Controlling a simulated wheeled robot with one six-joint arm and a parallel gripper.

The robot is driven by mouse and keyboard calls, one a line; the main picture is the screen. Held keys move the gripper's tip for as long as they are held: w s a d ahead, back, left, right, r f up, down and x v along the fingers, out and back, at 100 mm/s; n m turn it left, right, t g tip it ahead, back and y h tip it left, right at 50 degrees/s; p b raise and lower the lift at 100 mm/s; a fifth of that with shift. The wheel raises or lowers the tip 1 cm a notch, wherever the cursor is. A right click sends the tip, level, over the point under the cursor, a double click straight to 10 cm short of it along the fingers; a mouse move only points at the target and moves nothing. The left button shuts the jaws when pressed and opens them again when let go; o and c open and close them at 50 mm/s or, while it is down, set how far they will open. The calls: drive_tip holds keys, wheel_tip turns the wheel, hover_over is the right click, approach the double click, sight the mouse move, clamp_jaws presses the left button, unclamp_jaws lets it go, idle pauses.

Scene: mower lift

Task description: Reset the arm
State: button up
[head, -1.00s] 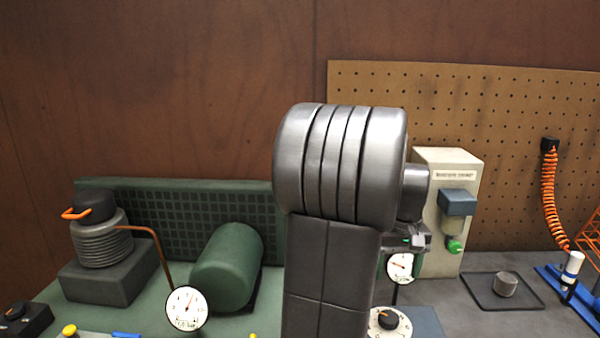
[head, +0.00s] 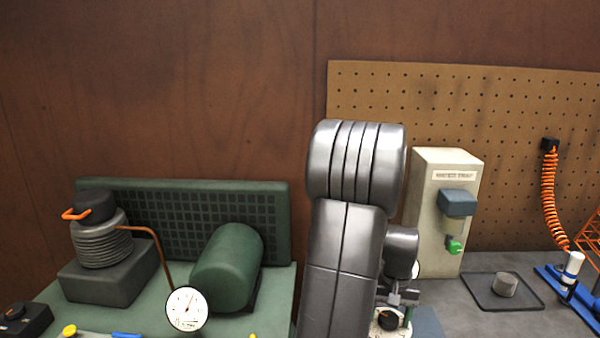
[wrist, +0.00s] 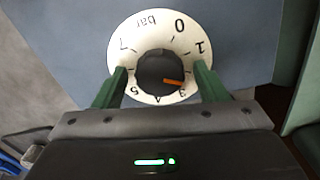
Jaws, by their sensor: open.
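My gripper (wrist: 159,84) is open in the wrist view, with its two green fingers apart on either side of a black knob (wrist: 160,70). The knob has an orange pointer mark and sits on a white dial (wrist: 122,52) with numbers and the word "bar". I cannot tell whether the fingers touch the knob. In the head view the dial also shows low in the middle, with its black knob (head: 388,320) partly behind my arm. My gripper is mostly hidden there by my own arm links.
A water trap box (head: 430,235) stands behind my arm, before a pegboard (head: 490,110). A green compressor tank (head: 228,265), a round gauge (head: 187,309) and a finned cylinder head (head: 100,240) are at left. A dark tray (head: 480,297) holds a grey cylinder at right.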

drive_tip(key=m, duration=1.2)
drive_tip(key=shift+m+p, duration=0.3)
drive_tip(key=shift+p, duration=0.1)
drive_tip(key=shift+r, duration=0.45)
